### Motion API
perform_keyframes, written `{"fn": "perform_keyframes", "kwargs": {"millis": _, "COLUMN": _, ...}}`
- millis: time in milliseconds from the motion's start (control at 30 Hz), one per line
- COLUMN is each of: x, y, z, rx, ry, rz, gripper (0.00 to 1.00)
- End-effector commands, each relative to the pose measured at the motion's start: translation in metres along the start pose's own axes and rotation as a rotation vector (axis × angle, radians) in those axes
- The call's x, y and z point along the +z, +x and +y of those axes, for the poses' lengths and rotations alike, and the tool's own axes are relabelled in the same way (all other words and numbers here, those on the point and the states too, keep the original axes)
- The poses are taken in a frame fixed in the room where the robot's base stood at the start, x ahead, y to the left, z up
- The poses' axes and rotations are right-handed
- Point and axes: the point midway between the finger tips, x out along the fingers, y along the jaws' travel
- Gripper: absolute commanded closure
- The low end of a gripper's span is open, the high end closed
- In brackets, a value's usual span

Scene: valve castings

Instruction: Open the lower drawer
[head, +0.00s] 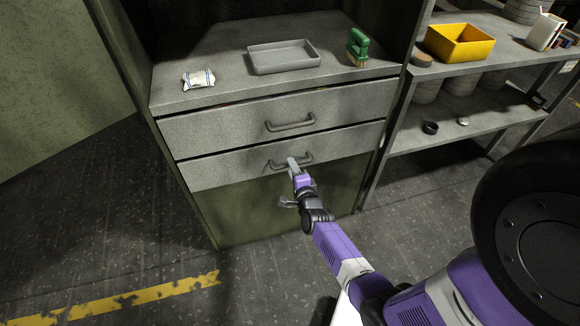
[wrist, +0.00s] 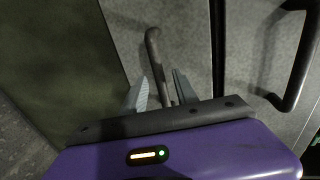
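The lower drawer (head: 235,170) is a speckled grey front in a green cabinet and looks closed, level with the drawer above. Its dark bar handle (head: 274,164) is partly hidden by my gripper (head: 293,166). In the wrist view the lower drawer's handle (wrist: 154,50) runs down between the two fingers of my gripper (wrist: 160,92). The fingers stand apart, one on each side of the bar, with a small gap visible at the left finger. Contact with the right finger cannot be told.
The closed upper drawer (head: 230,120) has its own handle (head: 290,122), also in the wrist view (wrist: 300,65). On the cabinet top are a grey tray (head: 262,69), a green brush (head: 358,45) and a small white packet (head: 198,79). A shelf (head: 470,62) with a yellow bin (head: 460,42) stands right. Floor in front is clear.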

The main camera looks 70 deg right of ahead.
Motion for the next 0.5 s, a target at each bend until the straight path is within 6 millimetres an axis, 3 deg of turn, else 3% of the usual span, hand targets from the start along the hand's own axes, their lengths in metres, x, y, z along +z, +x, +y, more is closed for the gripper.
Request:
{"fn": "perform_keyframes", "kwargs": {"millis": 200, "x": 0.000, "y": 0.022, "z": 0.000, "rx": 0.000, "ry": 0.000, "rz": 0.001, "gripper": 0.64}}
{"fn": "perform_keyframes", "kwargs": {"millis": 500, "x": 0.000, "y": 0.025, "z": 0.000, "rx": 0.000, "ry": -0.001, "rz": 0.000, "gripper": 0.64}}
